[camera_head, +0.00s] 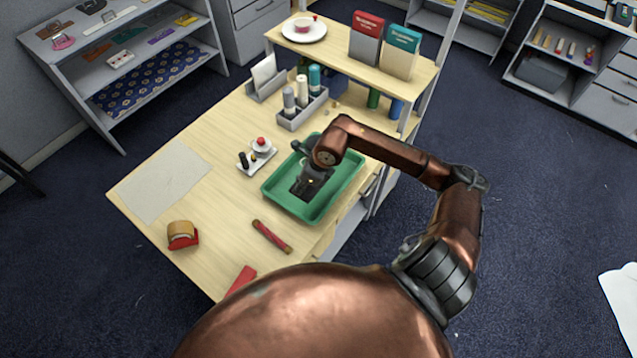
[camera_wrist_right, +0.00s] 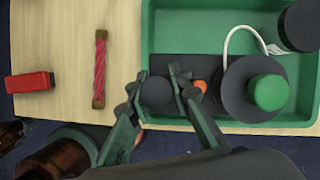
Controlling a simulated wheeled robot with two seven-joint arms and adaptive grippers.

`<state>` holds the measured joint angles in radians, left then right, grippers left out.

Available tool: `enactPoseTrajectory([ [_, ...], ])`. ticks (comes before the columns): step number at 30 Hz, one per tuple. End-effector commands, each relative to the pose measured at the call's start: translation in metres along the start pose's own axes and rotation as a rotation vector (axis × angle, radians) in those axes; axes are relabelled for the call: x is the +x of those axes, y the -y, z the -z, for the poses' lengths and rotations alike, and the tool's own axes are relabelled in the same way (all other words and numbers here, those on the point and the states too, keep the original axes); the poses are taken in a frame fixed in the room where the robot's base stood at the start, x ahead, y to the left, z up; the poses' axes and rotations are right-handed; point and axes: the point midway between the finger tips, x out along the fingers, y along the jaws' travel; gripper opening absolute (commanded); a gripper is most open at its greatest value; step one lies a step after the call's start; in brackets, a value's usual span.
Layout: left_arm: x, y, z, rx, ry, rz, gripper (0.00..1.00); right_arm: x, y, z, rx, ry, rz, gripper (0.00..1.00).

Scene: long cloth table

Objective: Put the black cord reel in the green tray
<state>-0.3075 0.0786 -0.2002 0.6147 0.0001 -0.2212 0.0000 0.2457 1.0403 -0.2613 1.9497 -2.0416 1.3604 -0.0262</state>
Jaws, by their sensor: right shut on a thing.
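The green tray (camera_head: 277,190) lies near the right edge of the table in the head view. Its rim and floor also show in the wrist view (camera_wrist_right: 178,30). My right gripper (camera_head: 308,180) reaches down inside the tray's outline. In the wrist view its fingers (camera_wrist_right: 157,90) are closed on the black cord reel (camera_wrist_right: 195,65), a dark piece with a rounded part between the fingers and an orange spot beside it. The fingers hide part of the reel. I cannot tell whether it touches the tray floor. My left gripper is not in view.
A red stick (camera_head: 271,236) lies near the tray's lower-left end. A tape dispenser (camera_head: 182,235) and red block (camera_head: 241,279) are nearer. A raised shelf (camera_head: 340,55) is beyond.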

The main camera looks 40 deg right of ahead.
Motion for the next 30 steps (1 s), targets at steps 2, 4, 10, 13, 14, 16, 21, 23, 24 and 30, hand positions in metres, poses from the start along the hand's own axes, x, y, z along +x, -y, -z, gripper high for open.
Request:
enactPoseTrajectory([
  [2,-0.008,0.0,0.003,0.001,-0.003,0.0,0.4,0.003,0.018,0.011,0.007,-0.003,-0.001,0.0],
  [4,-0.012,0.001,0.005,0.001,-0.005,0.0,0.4,0.006,0.033,0.02,0.006,-0.002,-0.002,0.0],
  [10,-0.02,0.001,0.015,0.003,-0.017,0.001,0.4,0.035,0.061,0.045,0.005,0.0,-0.003,0.0],
  [13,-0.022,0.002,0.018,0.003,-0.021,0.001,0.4,0.045,0.07,0.053,0.002,0.002,-0.002,0.0],
  [14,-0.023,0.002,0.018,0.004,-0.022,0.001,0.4,0.047,0.072,0.054,0.001,0.002,-0.002,0.0],
  [16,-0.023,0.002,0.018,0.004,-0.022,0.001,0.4,0.05,0.075,0.057,-0.001,0.002,-0.002,0.0],
  [21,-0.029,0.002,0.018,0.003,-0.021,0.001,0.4,0.063,0.08,0.066,0.002,0.001,-0.006,0.0],
  [23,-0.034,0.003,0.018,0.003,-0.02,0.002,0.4,0.071,0.08,0.069,0.002,0.001,-0.006,0.0],
  [24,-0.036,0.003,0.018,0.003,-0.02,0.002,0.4,0.076,0.08,0.07,0.001,0.003,-0.005,0.0],
  [30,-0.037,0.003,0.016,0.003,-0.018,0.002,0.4,0.085,0.081,0.074,-0.004,0.002,-0.001,0.0],
])
